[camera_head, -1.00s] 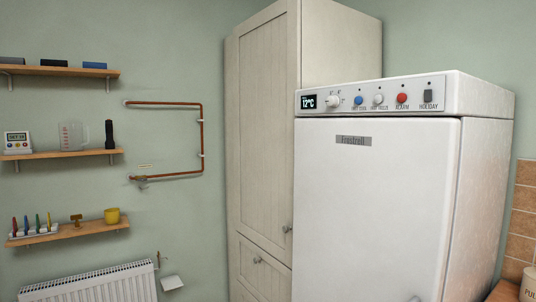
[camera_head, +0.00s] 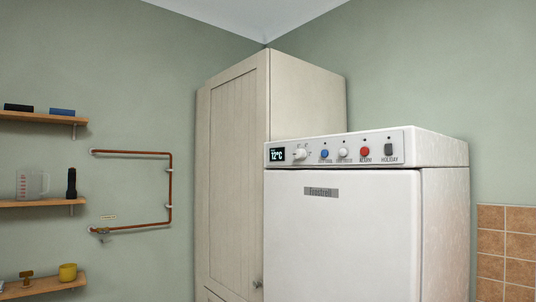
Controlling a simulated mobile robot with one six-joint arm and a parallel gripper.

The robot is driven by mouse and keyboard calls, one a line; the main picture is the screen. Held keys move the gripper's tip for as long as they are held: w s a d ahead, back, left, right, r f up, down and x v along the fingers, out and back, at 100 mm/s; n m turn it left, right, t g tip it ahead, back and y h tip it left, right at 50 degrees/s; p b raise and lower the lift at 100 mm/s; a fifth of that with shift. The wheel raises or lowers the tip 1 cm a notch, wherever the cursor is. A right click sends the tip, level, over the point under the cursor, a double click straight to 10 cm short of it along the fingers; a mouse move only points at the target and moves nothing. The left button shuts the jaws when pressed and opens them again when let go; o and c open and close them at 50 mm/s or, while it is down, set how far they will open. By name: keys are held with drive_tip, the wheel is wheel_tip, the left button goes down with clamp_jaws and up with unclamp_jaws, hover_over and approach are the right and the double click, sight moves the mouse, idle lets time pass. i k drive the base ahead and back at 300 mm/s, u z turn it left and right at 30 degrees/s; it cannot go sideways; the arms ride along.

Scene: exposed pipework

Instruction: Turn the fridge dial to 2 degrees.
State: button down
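The white fridge (camera_head: 345,235) stands at the right of the head view, with its door shut. Its control panel (camera_head: 404,143) runs along the top front. The small dark display (camera_head: 277,154) at the panel's left end reads 12°C. The white dial (camera_head: 299,154) is just right of the display, with small marks around it that are too fine to read. Right of the dial are a blue button (camera_head: 324,154), a white button (camera_head: 343,153), a red button (camera_head: 364,152) marked ALARM and a dark switch (camera_head: 388,149) marked HOLIDAY. My gripper is not in view.
A tall cream cupboard (camera_head: 233,175) stands left of and behind the fridge. A copper pipe (camera_head: 170,185) is fixed to the green wall. Wooden shelves (camera_head: 35,203) with a jug, a torch and a yellow cup are at the far left. Brown tiles (camera_head: 505,245) are at the right.

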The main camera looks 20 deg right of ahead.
sight(300, 153)
drive_tip(key=z, duration=3.05)
drive_tip(key=k, duration=0.9)
drive_tip(key=u, duration=2.05)
drive_tip(key=i, duration=0.95)
